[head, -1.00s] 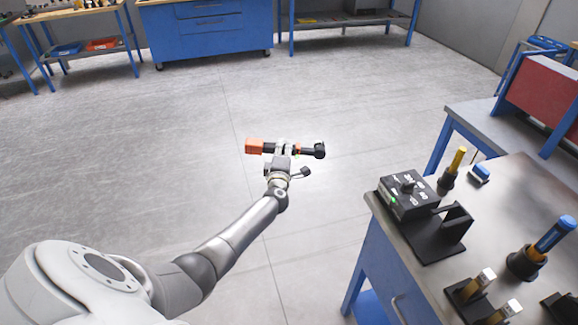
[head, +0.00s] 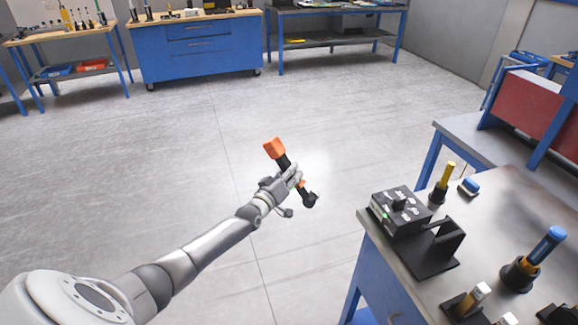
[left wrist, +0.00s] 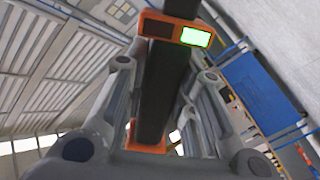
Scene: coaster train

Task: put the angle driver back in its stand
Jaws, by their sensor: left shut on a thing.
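The angle driver (head: 274,149) has an orange end, a dark body and a black angled head. My left gripper (head: 292,178) is shut around its body and holds it in the air over open floor, left of the workbench. It is tilted, orange end at upper left and black head at lower right. In the left wrist view its dark body (left wrist: 165,85) runs between the fingers, with a lit green display on the orange part. My right gripper is out of view.
The workbench (head: 510,215) at right also bears a yellow-handled tool (head: 446,178), a blue-handled tool (head: 545,248) in a round holder, and small holders at its front. A red panel (head: 528,105) stands behind. The floor between is clear.

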